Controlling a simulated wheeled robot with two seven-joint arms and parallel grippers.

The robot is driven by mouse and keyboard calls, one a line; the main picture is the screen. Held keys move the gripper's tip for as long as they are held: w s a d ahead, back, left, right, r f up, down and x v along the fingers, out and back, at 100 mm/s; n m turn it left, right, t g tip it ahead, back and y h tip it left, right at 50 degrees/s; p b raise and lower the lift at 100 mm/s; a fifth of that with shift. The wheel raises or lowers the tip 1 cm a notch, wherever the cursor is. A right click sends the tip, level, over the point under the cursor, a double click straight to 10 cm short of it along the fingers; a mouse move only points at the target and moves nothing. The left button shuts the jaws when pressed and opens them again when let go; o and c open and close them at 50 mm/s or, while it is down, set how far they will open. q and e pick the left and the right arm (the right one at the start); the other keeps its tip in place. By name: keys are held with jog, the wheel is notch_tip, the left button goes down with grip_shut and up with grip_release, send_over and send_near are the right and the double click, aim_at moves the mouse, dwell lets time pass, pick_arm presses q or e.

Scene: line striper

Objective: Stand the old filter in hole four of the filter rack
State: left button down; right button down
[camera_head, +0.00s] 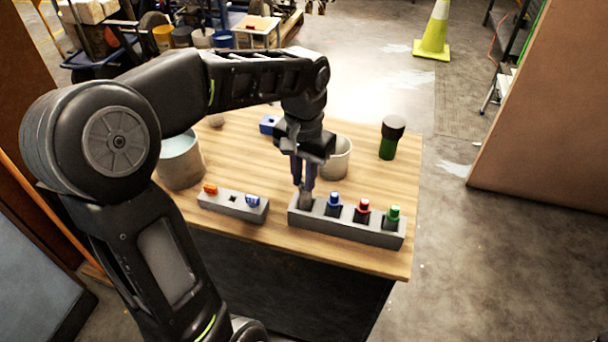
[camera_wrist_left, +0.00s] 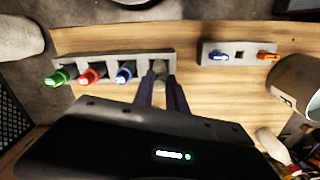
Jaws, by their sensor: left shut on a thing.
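The filter rack (camera_head: 345,228) is a long grey block near the table's front edge. Blue (camera_head: 334,202), red (camera_head: 362,210) and green (camera_head: 393,215) capped filters stand in it. My left gripper (camera_head: 304,187) points down at the rack's left end in the head view. It is shut on a grey filter (camera_head: 305,201), which also shows between the fingers in the wrist view (camera_wrist_left: 160,70). The filter looks upright at the end hole beside the blue one. Its lower end is hidden, so how deep it sits cannot be told. My right gripper is not in view.
A smaller grey block (camera_head: 232,207) left of the rack holds an orange and a blue piece, with an empty square hole between.

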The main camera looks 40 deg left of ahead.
pick_arm(q)
jog(key=shift+f+b, duration=0.75)
jog(key=shift+f, duration=0.4)
dwell(0.4)
jog(key=c, duration=1.3)
grip_release()
jog(key=shift+o, duration=0.3)
jog(key=o, duration=0.3)
jog(key=shift+r+p, duration=2.85)
jog(key=shift+r, duration=0.7)
